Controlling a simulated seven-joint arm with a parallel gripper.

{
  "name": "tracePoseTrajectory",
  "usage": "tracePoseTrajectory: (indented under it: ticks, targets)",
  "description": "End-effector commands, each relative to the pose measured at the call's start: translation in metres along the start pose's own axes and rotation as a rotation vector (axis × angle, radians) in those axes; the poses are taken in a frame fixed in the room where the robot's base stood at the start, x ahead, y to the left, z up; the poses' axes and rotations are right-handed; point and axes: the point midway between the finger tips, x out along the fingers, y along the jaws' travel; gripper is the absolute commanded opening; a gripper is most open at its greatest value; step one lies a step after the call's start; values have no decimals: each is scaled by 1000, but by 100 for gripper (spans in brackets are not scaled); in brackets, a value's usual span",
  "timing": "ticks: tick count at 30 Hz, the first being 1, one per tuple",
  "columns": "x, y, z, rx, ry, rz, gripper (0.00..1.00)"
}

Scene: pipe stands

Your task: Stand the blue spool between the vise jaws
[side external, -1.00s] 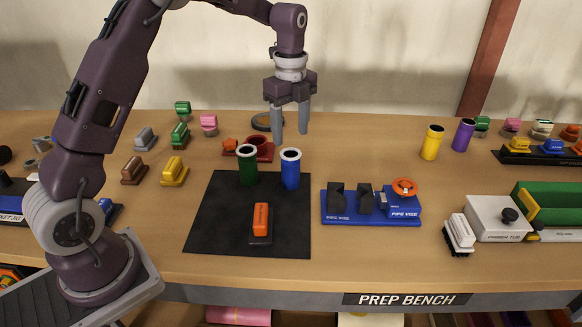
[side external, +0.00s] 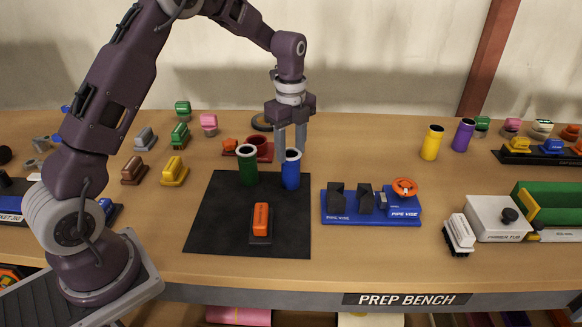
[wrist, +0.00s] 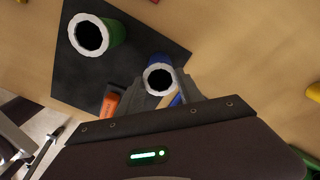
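The blue spool (side external: 291,176) stands upright on the dark mat, with a white rim and a dark hole on top. My gripper (side external: 292,152) is down at its top, one finger on each side. In the wrist view the spool's rim (wrist: 159,78) sits between the two fingers (wrist: 160,86), which look closed in on it. The fingers hide part of its upper body. The blue vise (side external: 348,220) is right of the mat, with two dark upright jaws (side external: 350,199), an empty gap between them and an orange handwheel (side external: 404,187).
A green spool (side external: 247,170) stands close left of the blue one. An orange-topped block (side external: 260,222) lies in front on the mat (side external: 210,225). A red holder (side external: 262,151) is behind. Yellow (side external: 431,145) and purple (side external: 463,136) spools stand at back right.

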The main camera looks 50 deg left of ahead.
Motion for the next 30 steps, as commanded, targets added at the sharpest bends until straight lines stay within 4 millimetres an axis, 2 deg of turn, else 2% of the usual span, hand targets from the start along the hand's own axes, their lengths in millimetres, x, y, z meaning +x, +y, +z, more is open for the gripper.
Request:
tracePoseTrajectory:
  ticks: [1, 3, 11, 23, 30]
  targets:
    - [0, 0, 0, 0, 0, 0, 11]
    - [0, 0, 0, 0, 0, 0, 0]
    - [-4, 0, 0, 0, 0, -2, 0]
    - [-22, 0, 0, -1, 0, -2, 0]
    - [-51, -1, 0, 0, -1, -5, 0]
